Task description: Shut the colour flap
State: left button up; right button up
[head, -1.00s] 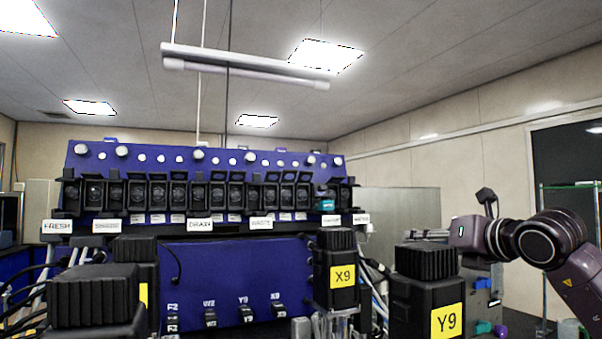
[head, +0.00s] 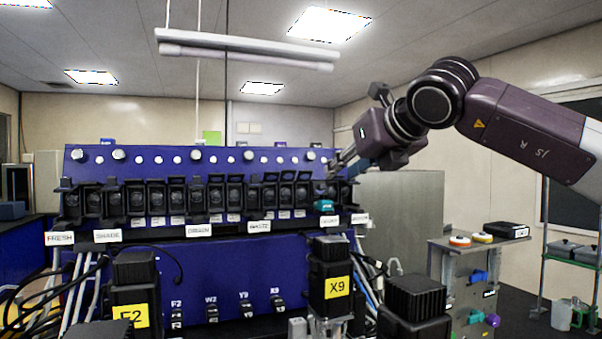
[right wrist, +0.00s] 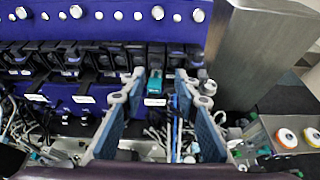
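The panel carries a row of black pump heads with flaps (head: 215,195). Near its right end a teal part (head: 323,206) sits in one head, above a white label (head: 330,219) too small to read surely. The teal part also shows in the right wrist view (right wrist: 155,80), between my fingers in the picture. My right gripper (head: 337,166) is at the upper right of the row, beside that head. In the right wrist view (right wrist: 160,80) its two fingers are apart with nothing gripped. The colour flap's exact position is hard to tell. My left gripper is out of view.
Black-capped bottles, one marked X9 (head: 331,283), stand in front of the panel, with cables and tubes nearby. A grey metal cabinet (right wrist: 255,60) is close to the right of my gripper. A side stand (head: 480,245) with coloured parts is farther right.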

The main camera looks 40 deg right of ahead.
aim_at(323, 184)
jog(key=p+x, duration=0.1)
jog(key=x, duration=0.1)
jog(key=p+x, duration=0.1)
jog(key=x, duration=0.1)
jog(key=p+x, duration=0.1)
jog(key=x, duration=0.2)
jog(key=shift+w+a+p, duration=0.25)
jog(key=shift+a+p, duration=0.1)
jog(key=shift+p, duration=0.05)
jog(key=shift+w+d+f, duration=0.1)
jog(key=shift+w+f, duration=0.05)
jog(key=shift+w, duration=0.2)
jog(key=shift+s, duration=0.1)
jog(key=shift+c, duration=0.4)
grip_shut()
